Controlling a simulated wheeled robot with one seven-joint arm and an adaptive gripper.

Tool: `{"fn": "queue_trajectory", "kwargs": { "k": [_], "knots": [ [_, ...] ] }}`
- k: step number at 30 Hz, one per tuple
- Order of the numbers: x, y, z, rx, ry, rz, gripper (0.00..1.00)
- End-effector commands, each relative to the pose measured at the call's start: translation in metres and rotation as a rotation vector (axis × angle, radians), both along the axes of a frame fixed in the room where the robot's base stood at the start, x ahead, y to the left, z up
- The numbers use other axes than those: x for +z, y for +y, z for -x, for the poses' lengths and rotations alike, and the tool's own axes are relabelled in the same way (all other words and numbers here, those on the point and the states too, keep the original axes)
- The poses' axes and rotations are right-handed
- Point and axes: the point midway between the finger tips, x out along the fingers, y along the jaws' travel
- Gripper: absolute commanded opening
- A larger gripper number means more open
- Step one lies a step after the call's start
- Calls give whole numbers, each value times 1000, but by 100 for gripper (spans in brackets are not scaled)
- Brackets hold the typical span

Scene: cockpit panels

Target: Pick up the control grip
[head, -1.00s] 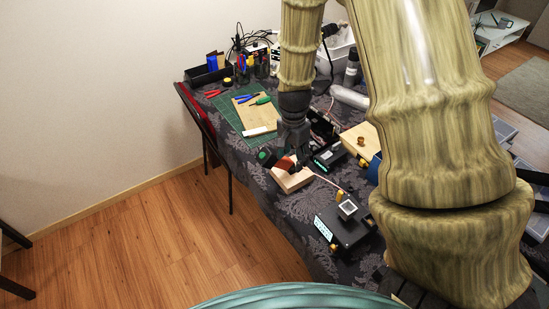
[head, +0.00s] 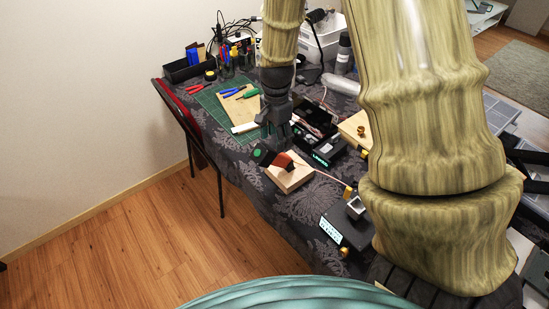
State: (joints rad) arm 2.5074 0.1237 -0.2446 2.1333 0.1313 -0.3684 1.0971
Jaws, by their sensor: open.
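The control grip (head: 282,160) looks dark with an orange-brown part and a green round spot at its left end. It rests on a pale wooden block (head: 290,180) near the left edge of the cloth-covered table, and a thin cable runs from it to the right. My gripper (head: 274,141) points down just above and behind the grip, its fingers apart and empty. The fingertips are dark against the dark cloth, and I cannot tell whether they touch the grip.
A black open case (head: 316,122) and a lit device (head: 322,158) stand right of my gripper. A green cutting mat (head: 212,104) with a board and tools lies behind. A black box with a display (head: 335,232) stands in front. My large arm links hide the table's right side.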

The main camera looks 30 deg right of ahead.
Motion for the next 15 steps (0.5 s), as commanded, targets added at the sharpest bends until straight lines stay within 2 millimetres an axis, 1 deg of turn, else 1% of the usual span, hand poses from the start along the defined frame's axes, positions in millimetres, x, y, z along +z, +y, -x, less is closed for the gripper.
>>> {"fn": "queue_trajectory", "kwargs": {
  "k": [1, 6, 15],
  "knots": [
    [-6, 0, 1, 0, 3, -1, 57],
    [-22, 0, 1, -1, 2, -1, 57],
    [-34, -2, 1, -3, 1, -1, 57]
  ]
}}
